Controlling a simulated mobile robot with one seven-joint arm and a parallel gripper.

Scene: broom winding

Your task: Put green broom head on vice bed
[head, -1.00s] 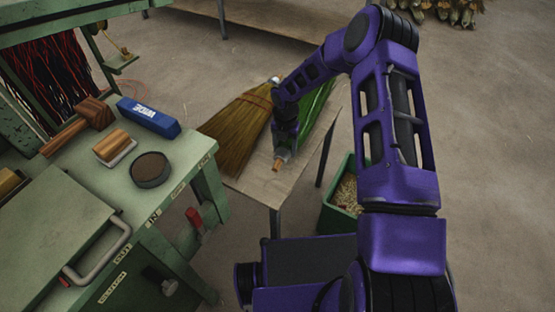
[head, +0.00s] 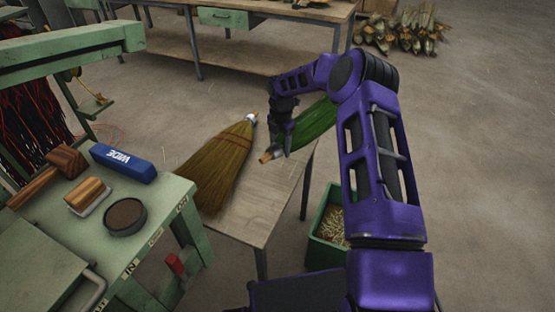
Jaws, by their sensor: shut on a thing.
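The green broom head (head: 318,122) is held by my gripper (head: 280,150) above the right side of a small wooden table. Its green bristles spread to the right behind my arm, and its orange-brown end (head: 268,156) sticks out to the left of the gripper. My gripper is shut on it near that end; the fingers themselves are small and dark. A straw-coloured broom head (head: 222,165) lies on the small table (head: 262,195) to the left of my gripper. I cannot make out the vice bed in this view.
A green workbench (head: 150,220) at the left holds a mallet (head: 62,165), a blue block (head: 123,163), a brush (head: 88,192) and a round dark dish (head: 126,215). A green bin (head: 325,240) stands right of the small table.

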